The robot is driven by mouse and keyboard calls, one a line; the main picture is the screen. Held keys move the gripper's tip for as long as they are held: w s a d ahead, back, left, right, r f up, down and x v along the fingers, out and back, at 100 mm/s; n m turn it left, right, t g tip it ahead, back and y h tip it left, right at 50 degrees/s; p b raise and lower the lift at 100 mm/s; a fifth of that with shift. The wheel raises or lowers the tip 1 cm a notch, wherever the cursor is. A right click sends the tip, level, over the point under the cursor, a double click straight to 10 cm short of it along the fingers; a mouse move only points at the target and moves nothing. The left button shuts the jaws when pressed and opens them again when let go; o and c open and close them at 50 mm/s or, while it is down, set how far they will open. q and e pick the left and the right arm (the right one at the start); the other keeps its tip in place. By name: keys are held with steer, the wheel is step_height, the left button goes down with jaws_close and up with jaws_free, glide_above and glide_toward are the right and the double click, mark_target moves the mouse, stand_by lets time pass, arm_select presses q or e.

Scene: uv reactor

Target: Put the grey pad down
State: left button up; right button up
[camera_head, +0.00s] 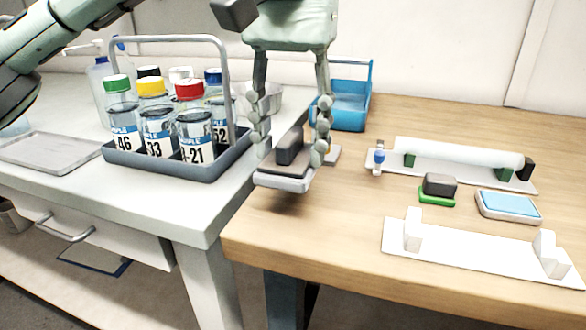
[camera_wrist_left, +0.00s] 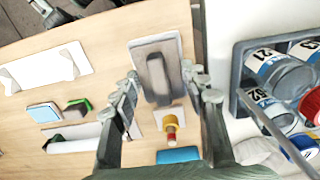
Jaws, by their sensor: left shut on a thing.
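The grey pad (camera_head: 284,183) is a flat light-grey plate with a dark block handle on top. My left gripper (camera_head: 291,150) points down, with its two fingers on either side of the handle, and is shut on the pad. The pad is near the left edge of the wooden table (camera_head: 370,215), with a shadow under it; a small gap to the table cannot be judged surely. In the left wrist view the pad (camera_wrist_left: 138,58) shows beyond my left gripper's fingertips (camera_wrist_left: 162,82). My right gripper is not in view.
A grey carrier (camera_head: 180,170) of capped bottles stands left on the white bench. A blue bin (camera_head: 345,105) stands behind. On the right are a white tube on a stand (camera_head: 460,155), a green-based dark block (camera_head: 438,188), a blue-topped pad (camera_head: 509,204) and an empty white bracket (camera_head: 475,250).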

mark_target(293, 170)
arm_select(q)
steer(key=shift+d+f, duration=0.2)
steer(key=shift+f, duration=0.35)
step_height(293, 170, down, 3)
steer(key=shift+f, duration=0.1)
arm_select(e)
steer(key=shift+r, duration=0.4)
arm_select(q)
steer(key=shift+f+b, duration=0.15)
steer(key=shift+b, duration=0.15)
steer(key=o, duration=1.2)
steer(key=shift+o, duration=0.2)
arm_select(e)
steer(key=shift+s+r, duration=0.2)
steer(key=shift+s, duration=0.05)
